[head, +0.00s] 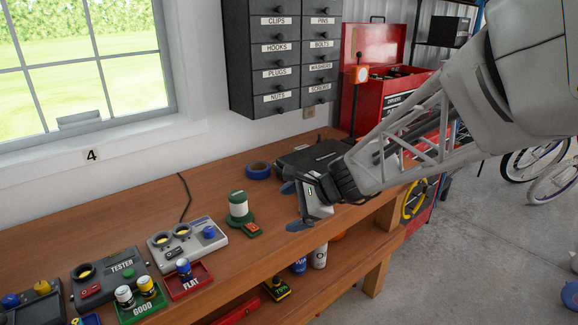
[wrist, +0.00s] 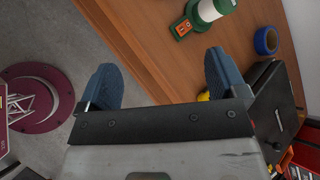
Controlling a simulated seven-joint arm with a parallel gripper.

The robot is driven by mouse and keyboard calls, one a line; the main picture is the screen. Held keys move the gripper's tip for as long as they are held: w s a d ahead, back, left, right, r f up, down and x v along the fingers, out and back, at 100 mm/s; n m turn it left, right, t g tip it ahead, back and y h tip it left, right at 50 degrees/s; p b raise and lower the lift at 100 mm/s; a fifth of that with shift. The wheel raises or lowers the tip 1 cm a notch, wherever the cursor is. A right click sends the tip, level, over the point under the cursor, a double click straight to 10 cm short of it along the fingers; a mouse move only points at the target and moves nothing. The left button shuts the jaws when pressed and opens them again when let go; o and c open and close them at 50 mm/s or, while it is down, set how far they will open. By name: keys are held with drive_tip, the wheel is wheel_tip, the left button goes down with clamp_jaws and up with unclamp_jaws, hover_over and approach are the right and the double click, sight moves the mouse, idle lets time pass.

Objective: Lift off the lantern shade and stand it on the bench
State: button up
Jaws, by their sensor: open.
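The lantern stands upright on the bench (head: 120,215). It has a green base, and its shade (head: 238,208) is a pale cylinder with a green top. A small red-orange part (head: 251,230) sits at its foot on the right. In the wrist view the shade (wrist: 208,10) is at the top edge, partly cut off. My gripper (head: 293,207) is open and empty, to the right of the lantern and apart from it. Its two blue fingers also show in the wrist view (wrist: 163,78), with nothing between them.
Blue tape (head: 259,170) and a black case (head: 311,157) lie behind. A grey two-hole box (head: 187,242), a dark tester (head: 112,277), a red FLAT tray (head: 189,281) and a green GOOD tray (head: 142,304) are to the left. Bare bench lies behind the lantern's left side.

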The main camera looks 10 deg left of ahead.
sight(246, 200)
drive_tip(key=w+a+f+m+t+y, duration=0.1)
drive_tip(key=w+a+f+m, duration=0.1)
drive_tip(key=w+a+m, duration=0.1)
drive_tip(key=w+a+f+m+t, duration=0.1)
drive_tip(key=w+a+f+m, duration=0.2)
drive_tip(key=w+a, duration=0.2)
drive_tip(key=w+a+f+m+y, duration=0.1)
drive_tip(key=w+a+f+m, duration=0.2)
drive_tip(key=w, duration=0.3)
drive_tip(key=shift+w+a+f+m+t+y, duration=0.2)
drive_tip(key=shift+a+m+t+y, duration=0.1)
drive_tip(key=shift+a+m+t, duration=0.15)
drive_tip(key=shift+s, duration=0.1)
drive_tip(key=shift+x, duration=1.25)
drive_tip(key=shift+a, duration=0.15)
drive_tip(key=shift+x, duration=2.55)
drive_tip(key=c, duration=1)
